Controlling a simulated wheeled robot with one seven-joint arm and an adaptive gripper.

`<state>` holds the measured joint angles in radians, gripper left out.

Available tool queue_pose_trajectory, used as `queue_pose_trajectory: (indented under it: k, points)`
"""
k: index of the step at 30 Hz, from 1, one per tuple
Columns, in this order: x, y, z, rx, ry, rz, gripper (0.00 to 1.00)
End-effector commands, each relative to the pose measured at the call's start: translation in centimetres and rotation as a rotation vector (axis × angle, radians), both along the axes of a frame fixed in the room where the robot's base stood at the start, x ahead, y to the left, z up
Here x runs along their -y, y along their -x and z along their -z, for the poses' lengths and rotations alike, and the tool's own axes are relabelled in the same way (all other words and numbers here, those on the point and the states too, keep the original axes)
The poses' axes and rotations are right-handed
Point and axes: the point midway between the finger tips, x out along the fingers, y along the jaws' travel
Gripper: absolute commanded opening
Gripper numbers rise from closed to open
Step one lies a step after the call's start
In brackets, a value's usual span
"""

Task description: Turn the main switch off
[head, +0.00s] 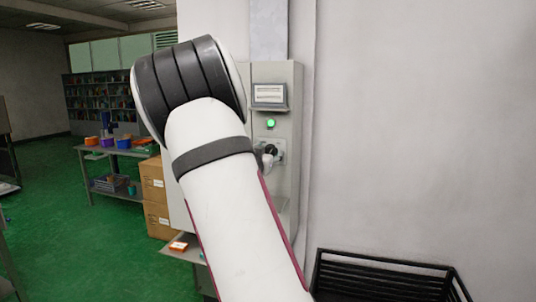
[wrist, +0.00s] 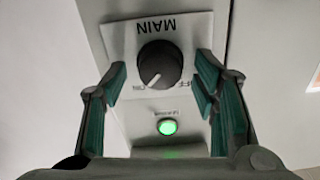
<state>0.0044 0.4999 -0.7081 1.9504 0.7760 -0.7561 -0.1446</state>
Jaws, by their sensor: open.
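The main switch is a round black knob (wrist: 160,64) on a white plate (wrist: 187,27) marked MAIN, which appears upside down in the wrist view. The knob's white pointer line slants to the lower left, toward the ON mark. A green lamp (wrist: 167,127) is lit below it in that view. In the head view the knob (head: 271,149) shows at the edge of my arm, with the lit lamp (head: 271,123) above it. My gripper (wrist: 161,72) is open, its fingers on either side of the knob. I see no clear contact. My arm hides most of the gripper in the head view.
The grey cabinet (head: 293,92) stands against a pale wall, with a small display box (head: 269,95) above the lamp. A black metal rack (head: 385,280) is at the lower right. Cardboard boxes (head: 153,180) and a work table (head: 110,150) are at the left. Green floor (head: 60,215) is open there.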

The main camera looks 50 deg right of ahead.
Motion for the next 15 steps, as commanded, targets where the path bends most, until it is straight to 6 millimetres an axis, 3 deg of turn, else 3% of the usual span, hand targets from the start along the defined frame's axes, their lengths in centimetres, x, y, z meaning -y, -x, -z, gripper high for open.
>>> queue_pose_trajectory:
  k: [6, 8, 12, 13, 15]
  points:
    - [0.0, -0.02, 0.02, 0.0, -0.001, -0.001, 0.54]
    - [0.0, -0.03, 0.01, 0.0, -0.001, -0.001, 0.43]
    - [-0.01, -0.03, 0.01, 0.0, 0.0, -0.001, 0.11]
    - [-0.02, -0.02, 0.01, 0.0, 0.0, -0.001, 0.06]
    - [-0.02, -0.02, 0.01, 0.0, 0.0, -0.001, 0.06]
